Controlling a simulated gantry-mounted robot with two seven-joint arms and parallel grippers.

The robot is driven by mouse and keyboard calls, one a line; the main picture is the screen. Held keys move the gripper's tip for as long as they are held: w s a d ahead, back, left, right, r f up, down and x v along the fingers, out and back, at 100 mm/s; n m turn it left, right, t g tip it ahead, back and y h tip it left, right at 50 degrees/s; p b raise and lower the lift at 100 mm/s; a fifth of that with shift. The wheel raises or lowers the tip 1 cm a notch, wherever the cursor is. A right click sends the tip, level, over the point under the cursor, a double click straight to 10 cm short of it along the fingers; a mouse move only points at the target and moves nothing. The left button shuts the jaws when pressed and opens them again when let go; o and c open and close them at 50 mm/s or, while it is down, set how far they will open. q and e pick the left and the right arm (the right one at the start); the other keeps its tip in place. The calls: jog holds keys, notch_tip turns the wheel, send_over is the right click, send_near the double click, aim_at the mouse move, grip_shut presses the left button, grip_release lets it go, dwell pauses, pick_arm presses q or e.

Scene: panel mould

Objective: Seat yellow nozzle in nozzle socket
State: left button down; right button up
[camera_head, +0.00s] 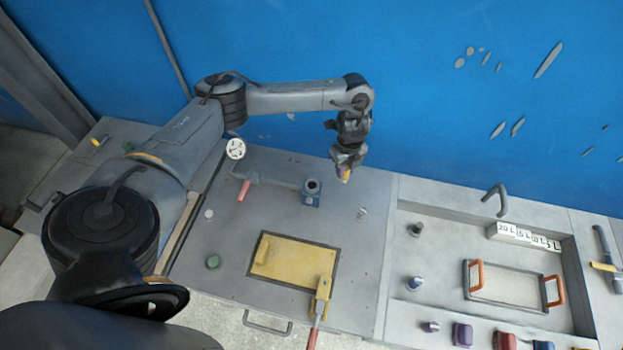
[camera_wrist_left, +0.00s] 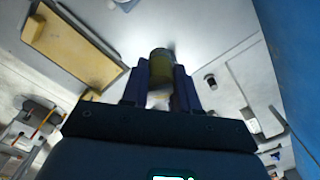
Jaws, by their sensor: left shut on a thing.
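My left gripper (camera_head: 346,172) is shut on the yellow nozzle (camera_head: 346,176) and holds it above the back right of the grey panel. In the left wrist view the nozzle (camera_wrist_left: 161,68) sits between the two dark fingers (camera_wrist_left: 160,88), its end pointing away from the palm. A blue-grey block with a round dark opening (camera_head: 312,188), which looks like the nozzle socket, stands left of and below the gripper in the head view. The nozzle is apart from it. My right gripper is not in view.
A small pale peg (camera_head: 362,212) stands right of the socket block. A recessed tray (camera_head: 510,285) with orange handles is further right.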

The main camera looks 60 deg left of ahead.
pick_arm(q)
jog(key=shift+s+a+f+b, duration=0.4)
jog(key=shift+s+a+f, duration=0.85)
jog(key=shift+f, duration=0.4)
jog(key=shift+s+a+f+b, duration=0.45)
jog(key=shift+s+a+f, duration=0.8)
jog(key=shift+f, duration=0.35)
jog(key=shift+s+a+f+b, duration=0.4)
jog(key=shift+s+a+f, duration=0.85)
jog(key=shift+f, duration=0.4)
jog(key=shift+w+f, duration=0.1)
jog(key=shift+f, duration=0.05)
jog(key=shift+f, duration=0.1)
jog(key=c, duration=0.8)
grip_release()
jog(key=shift+c, duration=0.2)
